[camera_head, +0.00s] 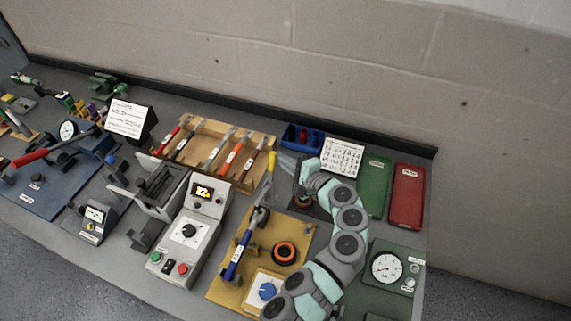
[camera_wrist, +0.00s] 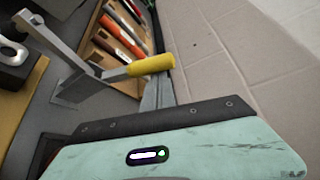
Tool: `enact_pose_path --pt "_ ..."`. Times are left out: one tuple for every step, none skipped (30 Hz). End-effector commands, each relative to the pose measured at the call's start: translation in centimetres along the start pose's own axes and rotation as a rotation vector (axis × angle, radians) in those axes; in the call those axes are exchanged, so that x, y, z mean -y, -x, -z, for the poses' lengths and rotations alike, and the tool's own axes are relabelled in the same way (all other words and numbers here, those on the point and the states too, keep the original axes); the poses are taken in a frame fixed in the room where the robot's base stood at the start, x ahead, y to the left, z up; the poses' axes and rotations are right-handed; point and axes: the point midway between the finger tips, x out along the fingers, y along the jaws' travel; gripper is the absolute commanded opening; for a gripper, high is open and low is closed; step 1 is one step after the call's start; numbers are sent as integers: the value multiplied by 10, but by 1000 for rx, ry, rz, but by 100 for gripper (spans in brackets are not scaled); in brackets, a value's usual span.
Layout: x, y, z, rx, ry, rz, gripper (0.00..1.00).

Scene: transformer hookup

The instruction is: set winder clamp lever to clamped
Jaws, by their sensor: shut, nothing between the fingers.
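The clamp lever has a yellow grip (camera_head: 271,162) on a grey arm and stands up at the far end of the yellow-tan winder base (camera_head: 224,286). In the wrist view the yellow grip (camera_wrist: 150,65) lies across the picture just by my fingertips, with its grey arm (camera_wrist: 60,45) running to the upper left. My gripper (camera_head: 284,161) is shut and empty, just right of the yellow grip. In the wrist view its grey fingers (camera_wrist: 157,90) reach up to the grip and partly pass behind it. I cannot tell whether they touch.
A wooden rack (camera_head: 217,151) of several tools stands behind and left. A blue bin (camera_head: 301,137) and a white chart (camera_head: 342,157) stand behind my gripper. Green (camera_head: 375,184) and red (camera_head: 407,195) trays lie right. A grey control box (camera_head: 188,235) stands left of the winder.

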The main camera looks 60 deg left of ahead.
Motion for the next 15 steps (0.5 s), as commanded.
enact_pose_path --pt "-9 0 0 -3 31 25 0" --pt "-9 2 -1 -4 53 37 0" --pt "-8 4 -4 -3 84 54 0" --pt "-8 4 -6 -2 105 65 0" --pt "-8 5 -8 0 125 77 0" --pt "-8 6 -10 -1 151 92 0" --pt "-8 7 -11 -2 169 103 0" --pt "-7 8 -12 -4 186 113 0" --pt "-6 10 -14 -5 205 124 0" --pt "-5 11 -15 -5 216 130 0" --pt "-4 12 -16 -4 225 135 0" --pt "-2 12 -18 -4 232 139 0" --pt "-1 13 -19 -3 235 140 0" --pt "0 13 -20 -3 237 140 0" --pt "0 14 -21 -3 238 140 0"
